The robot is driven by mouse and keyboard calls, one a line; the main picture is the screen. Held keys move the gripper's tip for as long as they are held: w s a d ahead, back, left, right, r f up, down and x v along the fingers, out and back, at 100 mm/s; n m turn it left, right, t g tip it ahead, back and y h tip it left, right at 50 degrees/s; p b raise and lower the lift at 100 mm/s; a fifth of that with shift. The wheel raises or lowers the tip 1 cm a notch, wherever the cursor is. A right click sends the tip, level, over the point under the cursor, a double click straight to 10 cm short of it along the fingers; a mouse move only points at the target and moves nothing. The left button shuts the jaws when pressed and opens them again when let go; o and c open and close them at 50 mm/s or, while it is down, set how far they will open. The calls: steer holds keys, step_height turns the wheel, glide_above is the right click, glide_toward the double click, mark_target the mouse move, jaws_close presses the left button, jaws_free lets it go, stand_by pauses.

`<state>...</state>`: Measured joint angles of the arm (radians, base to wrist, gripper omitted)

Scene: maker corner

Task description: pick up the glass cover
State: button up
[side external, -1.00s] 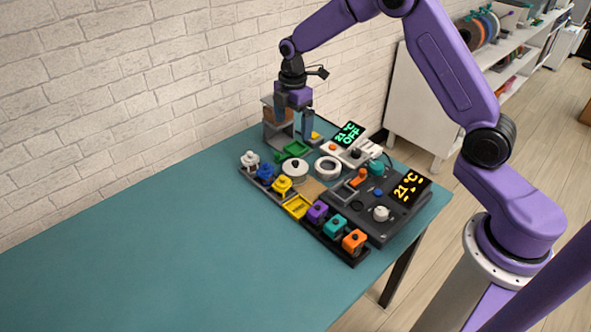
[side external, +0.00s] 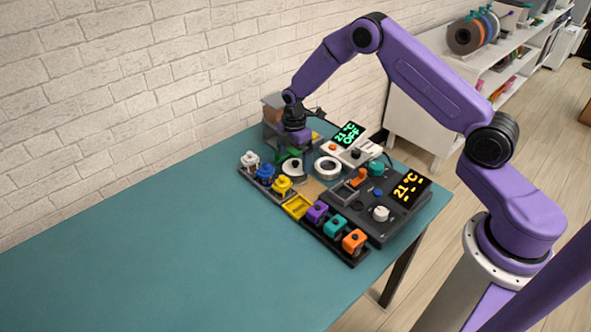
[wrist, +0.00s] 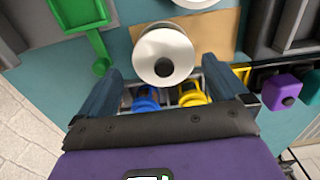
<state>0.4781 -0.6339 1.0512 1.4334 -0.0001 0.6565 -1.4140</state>
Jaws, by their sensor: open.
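The glass cover, a pale round lid with a black knob, sits among the small parts on the table in the side external view (side external: 293,173). It also shows in the wrist view (wrist: 163,39), at the top middle. My gripper (side external: 294,160) is low over the cover in the side external view and partly hides it. In the wrist view my gripper (wrist: 163,68) is open, with one finger on each side of the cover's near part. Nothing is held. I cannot tell how high the fingertips are above the table.
Blue (side external: 265,175) and yellow (side external: 282,187) pots stand in a rack close by. A green scoop (wrist: 86,22) lies left of the cover in the wrist view. A white ring (side external: 327,168) and a dark heater unit (side external: 385,225) are to the right. The table's left side is clear.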

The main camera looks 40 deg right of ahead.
mark_target(296, 170)
steer(key=shift+s+f, duration=0.15)
steer(key=shift+f, duration=1.2)
steer(key=shift+s+f, duration=0.1)
steer(key=shift+f, duration=1.2)
steer(key=shift+c, duration=0.3)
steer(key=c, duration=0.8)
